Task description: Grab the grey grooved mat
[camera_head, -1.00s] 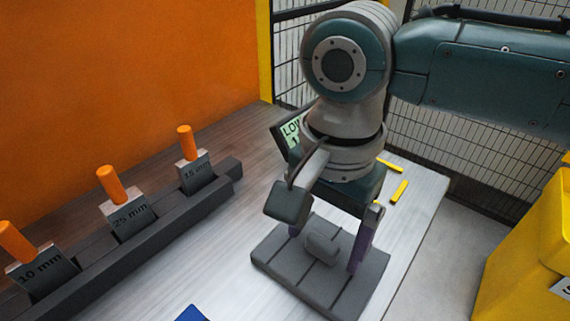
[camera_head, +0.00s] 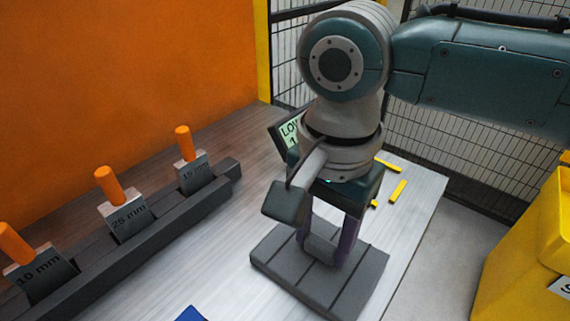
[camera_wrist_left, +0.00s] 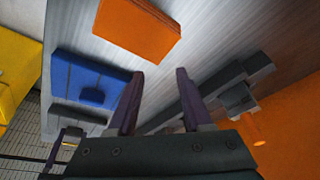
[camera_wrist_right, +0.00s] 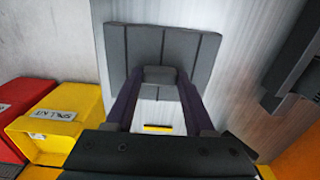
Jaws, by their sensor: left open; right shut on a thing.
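The grey grooved mat (camera_head: 345,287) lies flat on the light bench top. It is a dark grey slab with straight grooves and a raised block-like grip in its middle. In the right wrist view the mat (camera_wrist_right: 195,55) is just beyond my fingers, its grip (camera_wrist_right: 160,74) between them. My right gripper (camera_head: 325,250) comes down from above and is shut on that grip; its fingers partly hide the grip in the head view. My left gripper (camera_wrist_left: 158,73) is open and empty, seen only in its own wrist view.
A dark rack (camera_head: 150,238) holds several orange-handled gauges at left. A small display (camera_head: 289,131) stands behind my right gripper.

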